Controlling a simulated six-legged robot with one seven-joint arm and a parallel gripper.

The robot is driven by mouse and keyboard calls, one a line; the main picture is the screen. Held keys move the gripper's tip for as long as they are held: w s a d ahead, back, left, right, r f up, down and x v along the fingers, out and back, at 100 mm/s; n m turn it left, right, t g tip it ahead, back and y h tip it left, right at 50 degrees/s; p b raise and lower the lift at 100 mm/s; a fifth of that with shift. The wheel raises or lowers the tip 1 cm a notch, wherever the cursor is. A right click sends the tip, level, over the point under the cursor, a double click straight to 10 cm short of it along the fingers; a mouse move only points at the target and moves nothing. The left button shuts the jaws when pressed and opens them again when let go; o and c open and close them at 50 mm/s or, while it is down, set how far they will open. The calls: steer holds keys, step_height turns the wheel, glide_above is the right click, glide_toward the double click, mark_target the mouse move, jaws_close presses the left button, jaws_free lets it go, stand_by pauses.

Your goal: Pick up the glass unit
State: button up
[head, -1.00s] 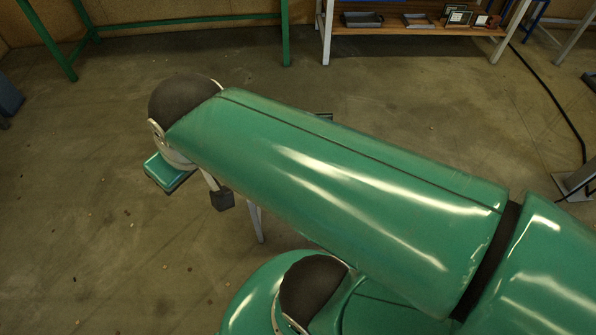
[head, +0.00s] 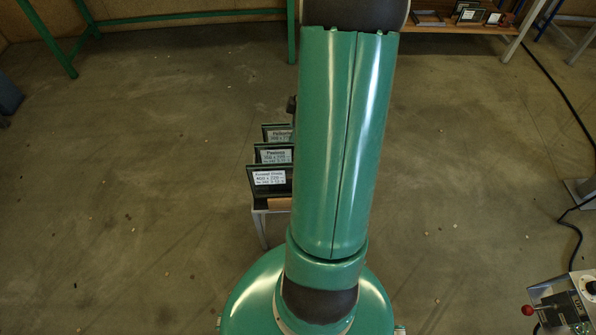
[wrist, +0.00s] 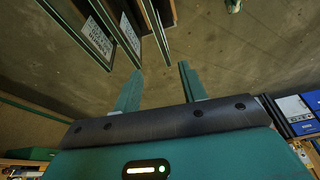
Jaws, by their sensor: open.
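Several dark-framed panels with white labels stand upright in a row just left of my arm in the head view; the nearest panel (head: 268,181) overlaps the others. I cannot tell which one is the glass unit. Their right ends are hidden behind my arm. In the wrist view, a labelled panel (wrist: 78,30) and other panels show edge-on at the upper left, beyond my fingertips. My gripper (wrist: 160,80) is open, its two green fingers apart with only floor seen between them. The gripper does not show in the head view.
The panels rest on a low stand (head: 262,222) with pale legs. A control box (head: 562,305) with a red-knobbed lever is at the lower right. A bench with small frames (head: 470,16) stands at the back. Open concrete floor lies on both sides.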

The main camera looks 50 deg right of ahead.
steer(key=s+d+f+n, duration=0.1)
steer(key=s+d+f, duration=0.4)
steer(key=f, duration=0.3)
steer(key=shift+t+y, duration=0.3)
steer(key=x, duration=0.8)
steer(key=shift+s+d, duration=0.1)
steer(key=shift+d, duration=0.05)
steer(key=x, duration=0.5)
steer(key=shift+s+f, duration=0.15)
steer(key=shift+f, duration=0.3)
jaws_close()
steer(key=shift+r, duration=0.15)
